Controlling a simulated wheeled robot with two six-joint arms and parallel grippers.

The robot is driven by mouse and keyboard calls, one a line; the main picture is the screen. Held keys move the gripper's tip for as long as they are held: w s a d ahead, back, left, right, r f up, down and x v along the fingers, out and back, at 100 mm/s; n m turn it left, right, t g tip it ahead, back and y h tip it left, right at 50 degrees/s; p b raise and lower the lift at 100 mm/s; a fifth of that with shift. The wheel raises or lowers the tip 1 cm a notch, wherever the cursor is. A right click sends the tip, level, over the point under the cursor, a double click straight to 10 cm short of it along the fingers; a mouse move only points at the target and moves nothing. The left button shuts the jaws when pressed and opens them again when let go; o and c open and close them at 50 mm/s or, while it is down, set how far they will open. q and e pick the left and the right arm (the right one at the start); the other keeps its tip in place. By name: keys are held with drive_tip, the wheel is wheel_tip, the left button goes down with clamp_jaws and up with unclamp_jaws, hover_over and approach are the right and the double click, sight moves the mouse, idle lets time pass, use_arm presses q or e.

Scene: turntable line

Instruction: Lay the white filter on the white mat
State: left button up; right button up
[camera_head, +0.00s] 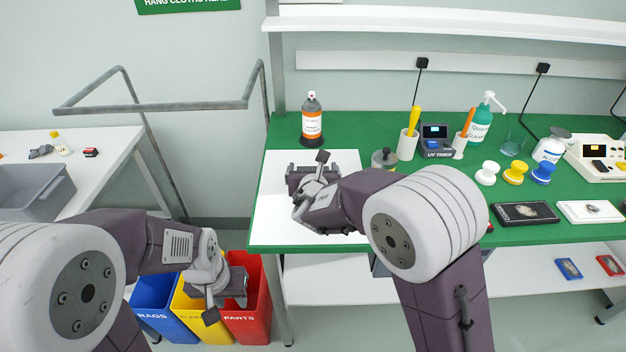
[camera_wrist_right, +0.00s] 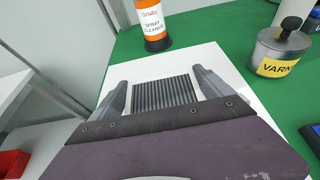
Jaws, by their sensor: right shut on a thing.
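The white filter (camera_wrist_right: 165,94), with a pale frame and dark grey pleats, is between the two fingers of my right gripper (camera_wrist_right: 160,80) in the right wrist view. The gripper is shut on it. In the head view my right gripper (camera_head: 306,178) is over the white mat (camera_head: 272,212), and the arm and gripper hide the filter there. The mat also shows around the filter in the right wrist view (camera_wrist_right: 213,62). I cannot tell whether the filter touches the mat. My left gripper (camera_head: 228,300) hangs low over the bins; its finger opening cannot be made out.
An orange-labelled spray bottle (camera_head: 312,120) stands behind the mat, and a metal varnish pot (camera_head: 384,160) at its right edge. The green bench (camera_head: 365,128) holds cups, stamps and devices further right. Yellow (camera_head: 190,322) and red (camera_head: 262,310) bins stand on the floor left of the bench.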

wheel_tip(320, 180, down, 4)
drive_tip(key=shift+r+b, duration=0.25)
drive_tip(key=shift+b, duration=0.05)
drive_tip(key=shift+f, duration=0.1)
drive_tip(key=o, duration=1.3)
drive_tip(key=shift+c, duration=0.2)
drive_tip(key=shift+r, duration=0.2)
drive_tip(key=p+v, duration=0.1)
drive_tip(key=v, duration=1.1)
